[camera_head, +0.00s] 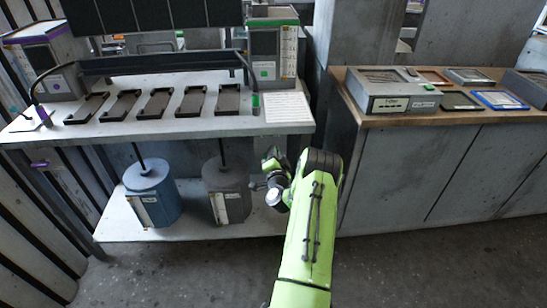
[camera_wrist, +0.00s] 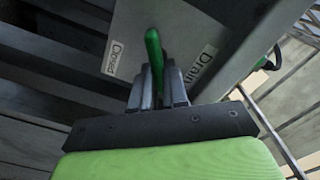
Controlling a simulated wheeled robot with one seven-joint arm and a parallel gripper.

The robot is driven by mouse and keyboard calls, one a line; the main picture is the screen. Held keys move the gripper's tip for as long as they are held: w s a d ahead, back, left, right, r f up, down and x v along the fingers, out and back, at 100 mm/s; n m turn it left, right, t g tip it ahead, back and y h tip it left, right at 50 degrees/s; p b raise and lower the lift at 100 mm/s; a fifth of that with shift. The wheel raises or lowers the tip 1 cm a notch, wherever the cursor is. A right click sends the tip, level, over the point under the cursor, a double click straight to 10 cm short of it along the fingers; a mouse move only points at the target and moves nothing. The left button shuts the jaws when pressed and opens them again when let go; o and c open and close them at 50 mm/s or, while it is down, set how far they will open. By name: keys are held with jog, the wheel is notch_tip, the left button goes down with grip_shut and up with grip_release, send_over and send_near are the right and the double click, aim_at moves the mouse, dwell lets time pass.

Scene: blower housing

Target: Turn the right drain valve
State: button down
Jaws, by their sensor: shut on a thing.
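The right drain valve shows in the wrist view as a green lever handle (camera_wrist: 153,47) standing up between the fingers of my gripper (camera_wrist: 158,85). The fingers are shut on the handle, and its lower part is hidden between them.
The workbench (camera_head: 60,134) carries several dark trays and a white sheet (camera_head: 287,107). A blue canister (camera_head: 152,193) and a grey canister (camera_head: 228,188) stand on the shelf below, left of my wrist. A cabinet (camera_head: 420,170) stands close on the right. The floor in front is clear.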

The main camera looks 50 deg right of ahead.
jog(key=shift+s+d+f+m+b, duration=0.1)
jog(key=shift+f+m+b, duration=0.15)
jog(key=shift+m, duration=1.5)
jog(key=shift+f+m+b, duration=0.15)
jog(key=shift+m+b, duration=0.05)
jog(key=shift+m, duration=1.55)
jog(key=c, duration=1.1)
grip_release()
jog(key=shift+c, duration=0.2)
jog(key=shift+f, duration=0.1)
